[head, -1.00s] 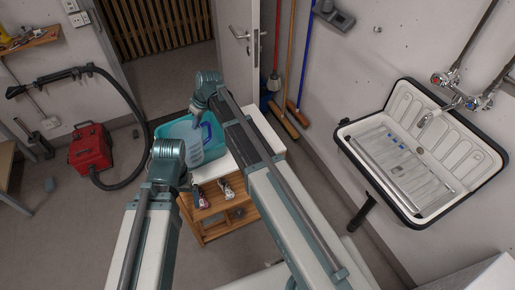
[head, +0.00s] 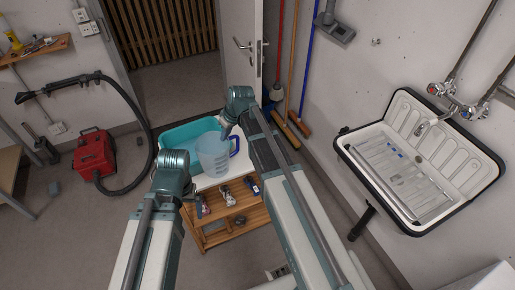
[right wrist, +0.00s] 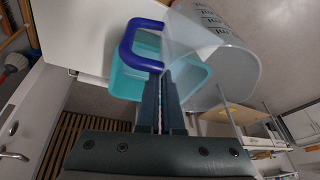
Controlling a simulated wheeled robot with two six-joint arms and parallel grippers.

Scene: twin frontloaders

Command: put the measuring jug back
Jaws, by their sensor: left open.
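The measuring jug (head: 211,158) is clear with printed marks and a blue handle (head: 236,144). In the head view it is upright, in front of the teal tub (head: 181,131) and over the white top (head: 207,182) of a small wooden shelf unit. I cannot tell whether it touches that top. My right gripper (head: 230,131) is at the handle. In the right wrist view its fingers (right wrist: 163,72) are closed on one end of the blue handle (right wrist: 128,40), with the jug (right wrist: 222,45) to the right.
The shelf unit (head: 235,222) holds several small items. A red vacuum (head: 95,154) with a black hose stands at left. Brooms (head: 290,70) lean on the wall by the open door. A sink (head: 420,155) with taps is at right.

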